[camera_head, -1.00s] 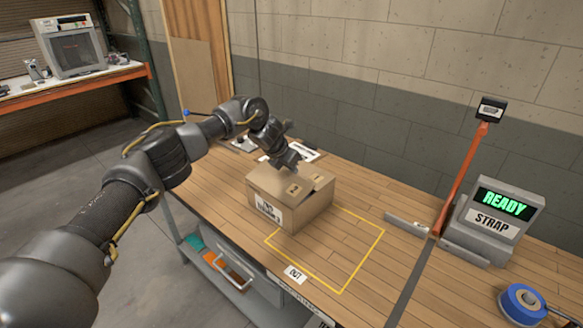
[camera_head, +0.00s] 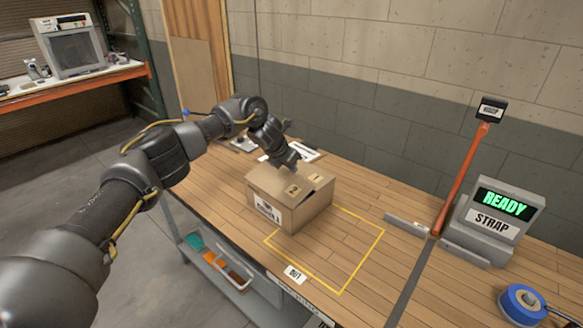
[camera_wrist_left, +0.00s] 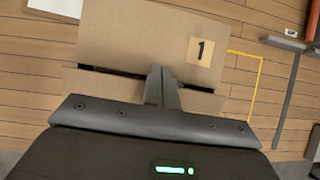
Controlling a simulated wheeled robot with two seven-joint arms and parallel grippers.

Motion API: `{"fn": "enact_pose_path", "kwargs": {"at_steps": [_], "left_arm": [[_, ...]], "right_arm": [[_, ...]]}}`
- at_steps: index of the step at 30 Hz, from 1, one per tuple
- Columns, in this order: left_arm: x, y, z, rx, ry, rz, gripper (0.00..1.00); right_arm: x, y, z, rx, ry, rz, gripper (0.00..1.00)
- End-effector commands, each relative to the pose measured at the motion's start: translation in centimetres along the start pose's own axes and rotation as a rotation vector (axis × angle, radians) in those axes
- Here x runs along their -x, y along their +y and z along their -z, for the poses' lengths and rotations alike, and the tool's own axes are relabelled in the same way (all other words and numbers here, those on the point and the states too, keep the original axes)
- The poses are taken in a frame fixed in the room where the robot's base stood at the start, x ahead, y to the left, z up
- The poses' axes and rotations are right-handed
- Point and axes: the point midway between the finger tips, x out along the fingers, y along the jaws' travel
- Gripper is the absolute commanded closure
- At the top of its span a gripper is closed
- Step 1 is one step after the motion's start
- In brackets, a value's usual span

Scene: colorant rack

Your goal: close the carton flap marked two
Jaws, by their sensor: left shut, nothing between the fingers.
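The cardboard carton (camera_head: 283,214) stands on the wooden bench, partly inside the yellow outline. Its flap marked two (camera_head: 290,189) lies nearly flat on the near side of the top. The flap marked one (camera_head: 317,179) is beside it on the far side, with a narrow dark gap between them. My right gripper is not in view.
The yellow outline (camera_head: 366,256) encloses clear bench at the carton's right. An orange upright lever (camera_head: 462,180) and a READY/STRAP display (camera_head: 494,222) stand further right. A blue tape roll (camera_head: 523,305) lies at the bottom right. A wall is behind the bench.

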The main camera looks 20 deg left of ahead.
Motion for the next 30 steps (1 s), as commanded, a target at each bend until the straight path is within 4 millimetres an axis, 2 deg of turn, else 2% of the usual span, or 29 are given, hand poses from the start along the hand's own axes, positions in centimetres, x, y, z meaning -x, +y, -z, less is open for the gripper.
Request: {"fn": "enact_pose_path", "kwargs": {"at_steps": [11, 14, 20, 21, 22, 30], "left_arm": [[1.0, -0.1, -0.6, -0.001, -0.001, 0.001, 1.0], [1.9, 0.0, -1.1, -0.002, -0.001, 0.001, 1.0], [5.6, 0.0, -2.5, -0.002, -0.003, 0.0, 1.0], [4.8, 0.0, -3.0, -0.001, -0.004, -0.002, 1.0], [5.1, 0.0, -3.6, -0.001, -0.005, -0.001, 1.0], [7.4, -0.3, -7.9, -0.003, 0.0, 0.001, 1.0]], "right_arm": [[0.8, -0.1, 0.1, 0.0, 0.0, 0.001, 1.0], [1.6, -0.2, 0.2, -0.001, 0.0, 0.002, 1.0], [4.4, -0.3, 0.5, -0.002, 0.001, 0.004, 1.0], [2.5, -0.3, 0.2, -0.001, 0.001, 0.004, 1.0], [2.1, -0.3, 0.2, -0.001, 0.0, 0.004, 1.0], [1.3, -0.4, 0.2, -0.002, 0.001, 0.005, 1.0]]}}
